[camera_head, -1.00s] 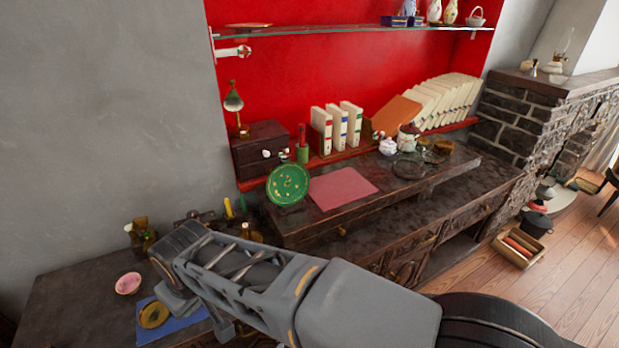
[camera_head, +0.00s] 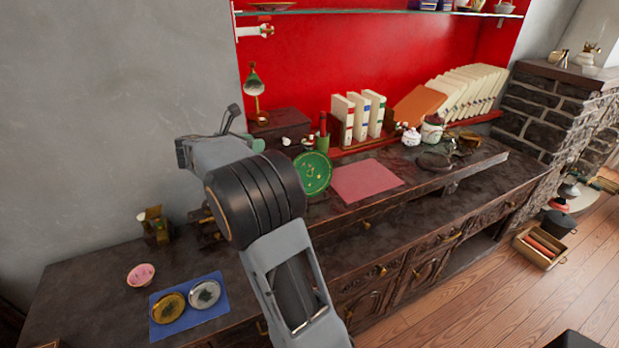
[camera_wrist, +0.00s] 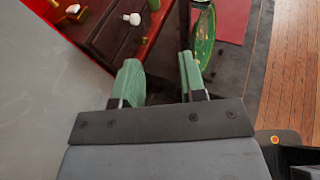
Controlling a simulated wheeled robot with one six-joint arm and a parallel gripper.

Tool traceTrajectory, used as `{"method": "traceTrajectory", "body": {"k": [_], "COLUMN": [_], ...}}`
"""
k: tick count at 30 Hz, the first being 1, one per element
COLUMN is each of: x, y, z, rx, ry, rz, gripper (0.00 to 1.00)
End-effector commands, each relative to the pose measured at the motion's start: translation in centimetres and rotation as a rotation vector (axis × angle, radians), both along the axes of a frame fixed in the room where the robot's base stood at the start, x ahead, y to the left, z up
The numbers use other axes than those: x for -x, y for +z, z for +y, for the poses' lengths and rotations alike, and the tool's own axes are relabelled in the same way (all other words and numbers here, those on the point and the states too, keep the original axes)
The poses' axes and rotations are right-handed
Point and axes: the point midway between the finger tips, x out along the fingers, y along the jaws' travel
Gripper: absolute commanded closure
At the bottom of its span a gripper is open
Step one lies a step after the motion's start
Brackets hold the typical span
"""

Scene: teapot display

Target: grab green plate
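The green plate (camera_head: 313,173) stands tilted on edge at the left end of the raised dark shelf on the cabinet. It is green with small yellow spots. In the wrist view the green plate (camera_wrist: 204,38) shows nearly edge-on at the top, just beyond and right of the right finger. My gripper (camera_wrist: 160,75) is open, with two green-padded fingers apart and nothing between them. In the head view my arm partly hides the area left of the plate, and my gripper is up and left of it.
A dark drawer box (camera_head: 280,125) with white knobs stands behind the plate. A red mat (camera_head: 366,180) lies to its right. White binders (camera_head: 358,117) stand behind. A blue mat (camera_head: 190,318) with two round dishes and a pink bowl (camera_head: 141,275) lie lower left.

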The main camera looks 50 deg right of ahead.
Motion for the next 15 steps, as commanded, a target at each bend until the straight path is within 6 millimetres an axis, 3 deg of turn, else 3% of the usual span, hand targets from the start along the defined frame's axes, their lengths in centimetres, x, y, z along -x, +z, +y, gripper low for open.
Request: {"method": "traceTrajectory", "body": {"k": [1, 6, 15], "x": [0.6, 2.2, 3.5], "y": [-1.1, -3.1, -5.3], "z": [-0.3, -0.8, -5.2], "rx": [-0.027, -0.073, -0.082], "ry": [-0.088, -0.278, -0.326], "rz": [-0.036, -0.11, -0.126], "gripper": [0.62, 0.62, 0.62]}}
